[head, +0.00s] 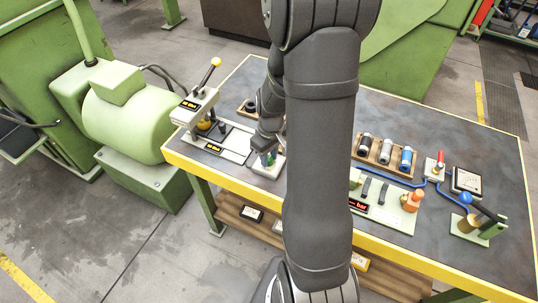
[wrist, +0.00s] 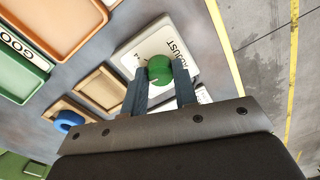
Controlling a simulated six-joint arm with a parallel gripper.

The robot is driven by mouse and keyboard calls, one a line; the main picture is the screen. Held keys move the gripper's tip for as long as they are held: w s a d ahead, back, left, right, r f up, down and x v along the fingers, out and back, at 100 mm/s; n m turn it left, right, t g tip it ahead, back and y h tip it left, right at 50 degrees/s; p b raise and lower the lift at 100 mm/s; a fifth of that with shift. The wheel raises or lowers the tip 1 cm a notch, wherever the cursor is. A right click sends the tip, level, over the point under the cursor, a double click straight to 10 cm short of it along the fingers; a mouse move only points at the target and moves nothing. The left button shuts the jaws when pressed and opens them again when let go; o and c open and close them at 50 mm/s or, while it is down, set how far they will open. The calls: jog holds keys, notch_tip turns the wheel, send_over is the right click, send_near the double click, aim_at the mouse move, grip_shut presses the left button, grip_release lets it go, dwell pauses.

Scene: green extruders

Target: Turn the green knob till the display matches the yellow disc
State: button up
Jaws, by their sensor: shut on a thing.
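The green knob (wrist: 159,70) stands on a white plate (wrist: 149,42) marked "ADJUST" in the wrist view. My gripper (wrist: 161,76) has one finger on each side of the knob and is shut on it. In the head view my gripper (head: 268,148) is over the white plate (head: 262,169) near the table's front edge, with the knob mostly hidden. Small dark displays with orange digits show on the press-like device (head: 188,104) and on its base (head: 213,148); the digits are too small to read. A yellow round thing (head: 204,125) sits under the device; I cannot tell its marking.
Wooden frames (wrist: 97,88), a blue ring (wrist: 68,121), a green tray marked "GOOD" (wrist: 18,72) and an orange tray (wrist: 65,25) lie nearby. In the head view a rack of cylinders (head: 385,152) and a panel with a red display (head: 357,205) stand to the right.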

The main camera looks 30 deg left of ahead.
aim_at(271, 157)
jog(key=shift+m, duration=2.1)
jog(key=o, duration=1)
jog(key=r, duration=1.7)
jog(key=shift+w+d+r, duration=0.25)
jog(key=shift+w, duration=0.05)
jog(key=shift+f, duration=0.15)
jog(key=f, duration=1.7)
jog(key=shift+s+a+f, duration=0.15)
jog(key=shift+s+a, duration=0.1)
jog(key=shift+s, duration=0.05)
